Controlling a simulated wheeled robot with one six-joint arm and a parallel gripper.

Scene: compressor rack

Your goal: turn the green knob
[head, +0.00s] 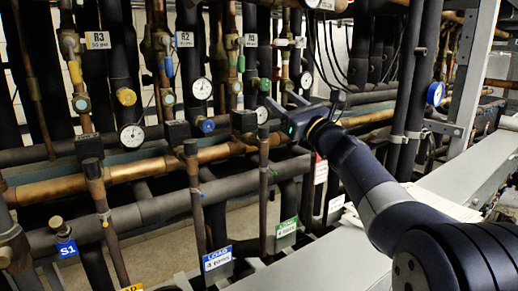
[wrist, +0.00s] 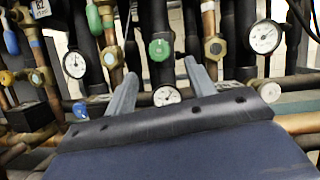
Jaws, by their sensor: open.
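The green knob (wrist: 160,49) is round with a pale centre and sits on a dark vertical pipe in the wrist view. In the head view a small green knob (head: 265,86) shows just left of my gripper's fingertips. My gripper (wrist: 160,70) is open and empty, its two grey fingers apart. In the wrist view the knob appears between and slightly above the fingertips, with no visible contact. In the head view my gripper (head: 277,94) points left towards the pipes. The exact gap to the knob cannot be told.
A white gauge (wrist: 167,95) appears between the fingers below the knob. A brass fitting (wrist: 215,47) and another gauge (wrist: 265,37) are to the right. Pipes and valves crowd the rack.

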